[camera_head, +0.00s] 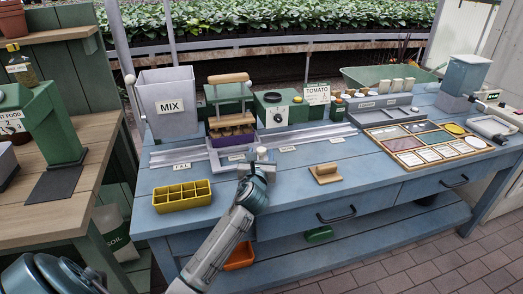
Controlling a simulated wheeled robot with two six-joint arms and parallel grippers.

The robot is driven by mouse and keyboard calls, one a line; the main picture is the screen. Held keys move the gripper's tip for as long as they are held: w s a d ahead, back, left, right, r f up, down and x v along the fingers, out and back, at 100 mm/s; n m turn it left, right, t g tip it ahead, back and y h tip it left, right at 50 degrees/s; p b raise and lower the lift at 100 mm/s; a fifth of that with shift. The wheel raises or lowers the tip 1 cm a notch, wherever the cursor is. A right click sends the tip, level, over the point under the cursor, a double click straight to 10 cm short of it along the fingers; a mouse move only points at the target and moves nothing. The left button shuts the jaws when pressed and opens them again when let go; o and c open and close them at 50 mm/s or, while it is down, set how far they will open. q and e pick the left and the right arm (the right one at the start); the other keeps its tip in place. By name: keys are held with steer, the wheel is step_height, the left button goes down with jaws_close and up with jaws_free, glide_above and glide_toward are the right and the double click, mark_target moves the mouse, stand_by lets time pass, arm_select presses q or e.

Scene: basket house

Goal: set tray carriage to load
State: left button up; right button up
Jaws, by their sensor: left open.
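The tray carriage (230,154) is a purple-grey sled on the metal rails at the back middle of the blue table. It carries a tray with brown-filled cells (234,138) and sits in front of and partly under a green press with wooden bars (229,78). Small labels line the rail front; FILL (182,166) is at the left end, and the others are too small to read surely. My left gripper (262,158) is open at the carriage's front right corner. Whether it touches the carriage or its knob, I cannot tell. My right gripper is not in view.
A yellow cell tray (182,196) lies in front of the rails at left, a wooden block with a handle (324,173) at right. A grey MIX bin (169,103) stands behind the left rails. The rails (318,135) right of the carriage look clear.

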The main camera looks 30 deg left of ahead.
arm_select(q)
steer(key=shift+x, duration=1.4)
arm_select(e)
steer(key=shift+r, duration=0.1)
arm_select(q)
steer(key=shift+d+r, duration=0.1)
jaws_close()
steer(key=shift+w+d, duration=0.15)
steer(key=w+d, duration=0.2)
steer(key=w+d+p, duration=0.1)
steer(key=w+d, duration=0.1)
steer(key=shift+w+r, duration=0.15)
steer(key=shift+w, duration=0.2)
steer(key=w+d, duration=0.3)
steer(key=w, duration=0.1)
steer(key=shift+w+d, duration=0.2)
steer(key=shift+d, duration=0.2)
steer(key=shift+w+d, duration=0.3)
steer(key=shift+w, duration=0.05)
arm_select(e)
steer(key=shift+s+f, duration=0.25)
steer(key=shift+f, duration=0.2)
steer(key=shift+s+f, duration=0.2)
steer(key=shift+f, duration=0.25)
